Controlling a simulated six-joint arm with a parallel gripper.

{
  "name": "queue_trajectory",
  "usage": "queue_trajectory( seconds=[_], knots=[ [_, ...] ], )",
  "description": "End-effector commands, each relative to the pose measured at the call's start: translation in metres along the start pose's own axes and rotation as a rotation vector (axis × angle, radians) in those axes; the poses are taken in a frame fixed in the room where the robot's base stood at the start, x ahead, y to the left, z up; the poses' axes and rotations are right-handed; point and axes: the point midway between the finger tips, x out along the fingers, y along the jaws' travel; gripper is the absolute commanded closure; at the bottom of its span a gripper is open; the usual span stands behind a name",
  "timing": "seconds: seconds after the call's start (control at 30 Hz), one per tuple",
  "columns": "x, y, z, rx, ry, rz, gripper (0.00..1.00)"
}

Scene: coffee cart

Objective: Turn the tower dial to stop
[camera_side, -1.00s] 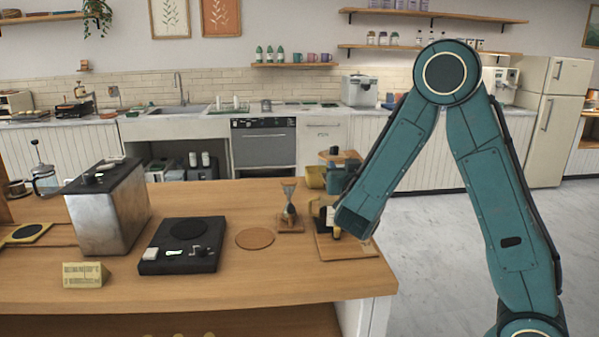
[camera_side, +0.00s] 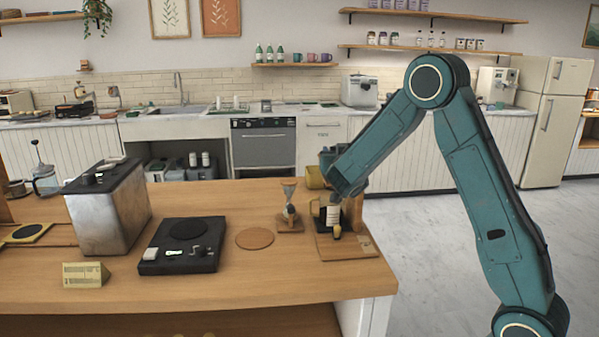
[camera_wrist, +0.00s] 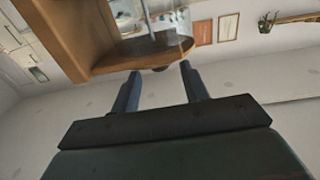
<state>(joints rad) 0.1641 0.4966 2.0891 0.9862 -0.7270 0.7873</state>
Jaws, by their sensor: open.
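The tower at the right end of the counter stands on a wooden base (camera_side: 347,250). A dark and white vessel shows on it in the side view. My arm's lower end covers much of the tower's upper part, and I cannot make out the dial there. In the wrist view, my gripper (camera_wrist: 160,88) is open, with its two blue-grey fingers apart and nothing between them. Beyond the fingertips is a wooden frame (camera_wrist: 115,57) with glass vessels. A small dark round part (camera_wrist: 160,69) shows at its edge; I cannot tell whether it is the dial.
Left of the tower stand a small glass dripper on a stand (camera_side: 289,200), a round brown coaster (camera_side: 254,239), a black scale (camera_side: 182,247), a metal box (camera_side: 110,210) and a yellow sign (camera_side: 85,274). The front of the counter (camera_side: 250,285) is clear.

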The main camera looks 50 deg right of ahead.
Motion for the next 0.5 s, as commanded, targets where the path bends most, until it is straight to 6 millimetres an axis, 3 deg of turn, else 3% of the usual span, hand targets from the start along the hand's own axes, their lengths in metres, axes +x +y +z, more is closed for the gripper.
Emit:
queue_trajectory(
  seconds=[0.2, 0.5],
  knots=[
    [0.017, 0.000, 0.000, 0.000, 0.000, 0.001, 0.55],
    [0.020, 0.000, 0.000, -0.001, 0.000, -0.001, 0.55]
  ],
)
